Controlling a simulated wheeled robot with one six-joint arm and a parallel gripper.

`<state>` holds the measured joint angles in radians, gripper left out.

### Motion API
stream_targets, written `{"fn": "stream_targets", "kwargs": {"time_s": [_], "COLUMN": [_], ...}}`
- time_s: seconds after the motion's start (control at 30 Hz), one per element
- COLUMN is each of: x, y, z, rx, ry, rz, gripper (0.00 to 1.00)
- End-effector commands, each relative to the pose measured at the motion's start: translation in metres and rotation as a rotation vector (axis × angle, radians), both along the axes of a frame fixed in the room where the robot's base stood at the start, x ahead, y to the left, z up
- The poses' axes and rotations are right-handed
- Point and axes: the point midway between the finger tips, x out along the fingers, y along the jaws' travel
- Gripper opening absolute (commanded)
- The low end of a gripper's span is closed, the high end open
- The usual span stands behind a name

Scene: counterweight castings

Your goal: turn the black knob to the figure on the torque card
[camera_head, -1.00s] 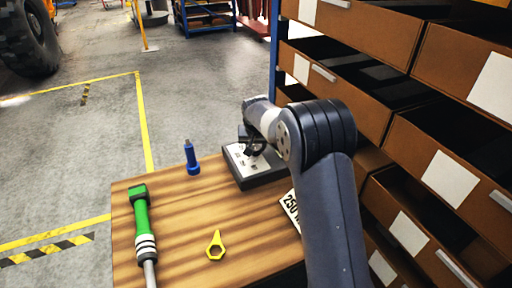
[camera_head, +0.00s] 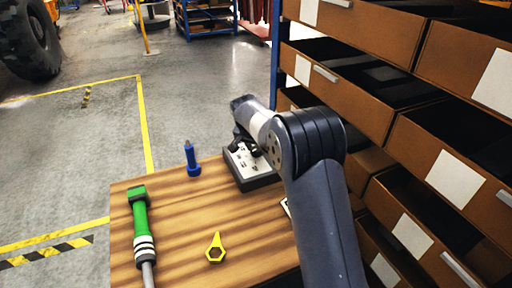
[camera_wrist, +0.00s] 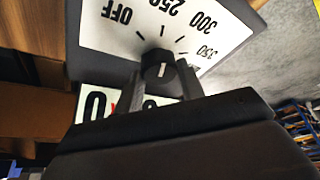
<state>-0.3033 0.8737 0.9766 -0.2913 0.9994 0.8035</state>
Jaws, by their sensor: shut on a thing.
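The black knob (camera_wrist: 151,62) sits on a white dial face (camera_wrist: 105,36) marked OFF, 250, 300 and 350, with tick lines around it. A white line on the knob points towards the bottom of the wrist view, away from the printed figures. My gripper (camera_wrist: 161,80) is shut on the knob, one finger on each side. In the head view my gripper (camera_head: 249,146) is over the dark control box (camera_head: 256,182), and the knob cannot be made out there. The torque card (camera_head: 286,206) is mostly behind my arm; its figure is hidden in that view now.
A blue bottle-shaped thing (camera_head: 192,160) stands near the far edge. Brown drawers (camera_head: 430,165) rise close on the right. The table between spanner and box is clear.

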Motion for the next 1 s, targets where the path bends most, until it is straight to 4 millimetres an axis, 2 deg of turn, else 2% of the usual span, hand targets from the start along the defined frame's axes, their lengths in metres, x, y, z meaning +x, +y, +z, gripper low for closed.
{"fn": "stream_targets", "kwargs": {"time_s": [0.17,0.2,0.43,0.77,0.87,1.0], "x": [0.000,0.000,0.000,-0.002,-0.006,-0.016], "y": [0.000,0.000,0.000,0.001,0.003,0.008], "z": [0.000,0.000,0.000,0.005,0.017,0.043], "rx": [0.002,0.002,0.001,0.001,0.002,0.002], "ry": [0.002,0.002,0.001,-0.001,-0.003,-0.004], "rz": [0.000,0.000,0.001,0.002,0.001,0.002], "gripper": [0.14,0.40,0.58,0.59,0.59,0.59]}}
